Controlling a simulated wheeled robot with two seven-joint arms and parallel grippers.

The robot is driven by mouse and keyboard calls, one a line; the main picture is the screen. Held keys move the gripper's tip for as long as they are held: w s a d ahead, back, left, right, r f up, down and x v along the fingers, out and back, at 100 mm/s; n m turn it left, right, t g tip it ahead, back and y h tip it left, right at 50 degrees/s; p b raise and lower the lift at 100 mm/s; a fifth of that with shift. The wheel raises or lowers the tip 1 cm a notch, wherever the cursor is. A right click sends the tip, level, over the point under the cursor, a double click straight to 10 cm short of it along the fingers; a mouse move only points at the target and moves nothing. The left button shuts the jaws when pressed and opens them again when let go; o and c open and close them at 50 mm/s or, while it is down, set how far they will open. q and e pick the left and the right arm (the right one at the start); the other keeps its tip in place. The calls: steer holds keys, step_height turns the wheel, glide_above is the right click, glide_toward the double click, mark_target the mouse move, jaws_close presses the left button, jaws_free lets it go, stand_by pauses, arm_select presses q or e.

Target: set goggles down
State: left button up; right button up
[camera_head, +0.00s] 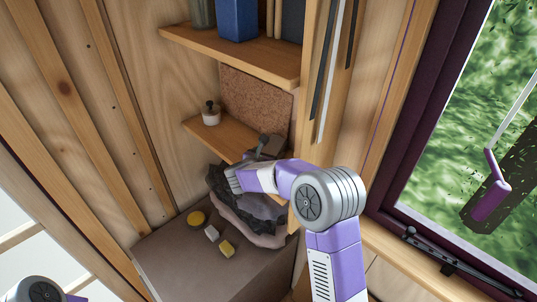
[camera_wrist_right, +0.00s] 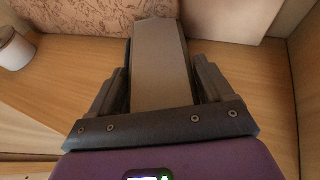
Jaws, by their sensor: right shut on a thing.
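My right gripper (camera_head: 266,148) reaches over the lower wooden shelf (camera_head: 225,137) from the front. In the right wrist view its two dark fingers (camera_wrist_right: 162,85) are closed on the sides of a long, plain grey-brown thing (camera_wrist_right: 160,60), taken to be the goggles; no lenses or strap can be made out. It also shows in the head view (camera_head: 273,147) as a small grey-brown shape at the shelf's right part. I cannot tell whether it touches the shelf. My left gripper is out of view; only part of that arm shows at bottom left.
A small white jar with a dark lid (camera_head: 211,114) stands on the shelf's left part, apart from the gripper. A cork board (camera_head: 257,99) is behind. An upper shelf (camera_head: 235,55) hangs above. Below, dark cloth-like material (camera_head: 250,207) and several small pieces lie on a grey box (camera_head: 180,255).

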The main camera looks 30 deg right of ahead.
steer(key=shift+f, duration=0.15)
steer(key=o, duration=1)
steer(key=shift+c, duration=0.2)
steer(key=shift+r, duration=0.2)
steer(key=b+v, duration=0.1)
steer(key=v, duration=1.1)
steer(key=shift+b, duration=0.4)
steer(key=shift+f, duration=0.1)
